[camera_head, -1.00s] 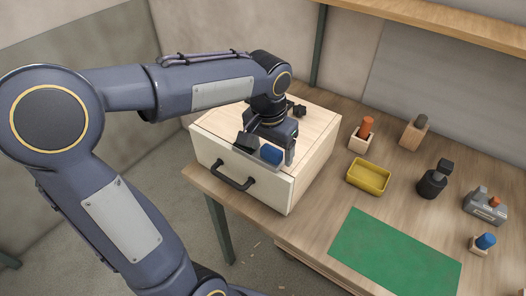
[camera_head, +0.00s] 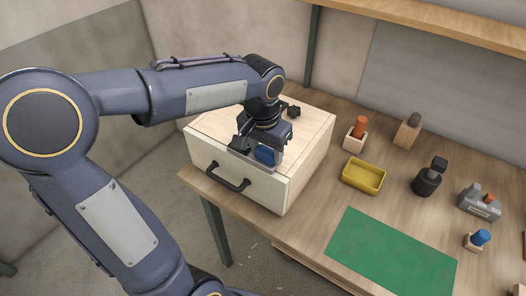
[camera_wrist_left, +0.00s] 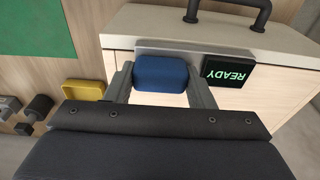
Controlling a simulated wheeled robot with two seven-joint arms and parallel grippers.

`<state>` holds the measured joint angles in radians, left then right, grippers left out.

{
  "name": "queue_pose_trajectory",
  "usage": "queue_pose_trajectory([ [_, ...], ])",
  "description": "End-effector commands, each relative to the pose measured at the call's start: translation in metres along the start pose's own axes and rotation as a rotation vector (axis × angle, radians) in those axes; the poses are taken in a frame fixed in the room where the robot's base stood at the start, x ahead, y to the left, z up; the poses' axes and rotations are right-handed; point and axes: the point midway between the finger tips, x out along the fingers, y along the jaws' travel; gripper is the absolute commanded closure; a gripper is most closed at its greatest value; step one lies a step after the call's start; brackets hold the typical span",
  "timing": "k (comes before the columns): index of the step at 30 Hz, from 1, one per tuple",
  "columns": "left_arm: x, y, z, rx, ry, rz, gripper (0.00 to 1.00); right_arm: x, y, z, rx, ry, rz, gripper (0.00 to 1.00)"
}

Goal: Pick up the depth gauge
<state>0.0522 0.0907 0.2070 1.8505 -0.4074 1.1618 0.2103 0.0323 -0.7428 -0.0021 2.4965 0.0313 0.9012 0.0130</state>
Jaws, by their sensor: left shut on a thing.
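The depth gauge shows in the wrist view as a blue grip (camera_wrist_left: 160,72) on a grey bar, with a black display (camera_wrist_left: 228,72) reading READY beside it. In the head view its blue part (camera_head: 266,155) is at the front edge of the wooden drawer box (camera_head: 236,198). My left gripper (camera_head: 260,149) points down over it, and in the wrist view my left gripper (camera_wrist_left: 160,84) has one finger on each side of the blue grip, shut on it. Whether the gauge touches the box top cannot be told. My right gripper is not in view.
The box has a black front handle (camera_head: 228,178). To the right stand a yellow tray (camera_head: 363,177), an orange-topped block (camera_head: 357,134), a wooden block (camera_head: 407,134), a black tool (camera_head: 427,182), a grey fixture (camera_head: 480,203) and a blue-topped block (camera_head: 477,240). The green mat (camera_head: 390,256) is bare.

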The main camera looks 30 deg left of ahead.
Motion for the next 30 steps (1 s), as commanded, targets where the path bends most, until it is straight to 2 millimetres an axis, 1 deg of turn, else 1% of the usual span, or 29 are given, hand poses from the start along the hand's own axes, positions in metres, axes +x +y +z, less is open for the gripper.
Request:
queue_pose_trajectory([
  [5, -0.014, 0.0, -0.003, 0.0, 0.005, 0.0, 0.79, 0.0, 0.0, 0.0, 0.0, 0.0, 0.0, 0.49],
  [8, -0.03, 0.0, -0.005, 0.0, 0.006, 0.001, 0.79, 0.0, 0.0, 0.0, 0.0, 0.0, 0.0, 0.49],
  [11, -0.049, 0.009, 0.006, 0.003, 0.009, 0.0, 0.79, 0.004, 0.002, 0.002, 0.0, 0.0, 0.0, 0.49],
  [15, -0.084, 0.023, 0.025, 0.004, 0.01, 0.001, 0.79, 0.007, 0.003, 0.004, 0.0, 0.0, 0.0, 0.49],
  [17, -0.099, 0.03, 0.035, 0.004, 0.01, 0.001, 0.79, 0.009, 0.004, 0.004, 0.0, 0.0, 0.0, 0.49],
  [19, -0.105, 0.04, 0.051, 0.005, 0.007, 0.0, 0.79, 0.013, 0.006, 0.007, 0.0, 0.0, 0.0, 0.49],
  [24, -0.126, 0.059, 0.079, 0.004, 0.005, 0.001, 0.79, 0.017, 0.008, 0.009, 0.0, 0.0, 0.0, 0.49],
  [27, -0.134, 0.067, 0.091, 0.003, 0.003, 0.0, 0.79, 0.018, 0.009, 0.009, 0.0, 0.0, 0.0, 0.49],
  [30, -0.139, 0.071, 0.098, 0.002, 0.003, 0.0, 0.79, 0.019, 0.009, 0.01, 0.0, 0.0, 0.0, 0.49],
])
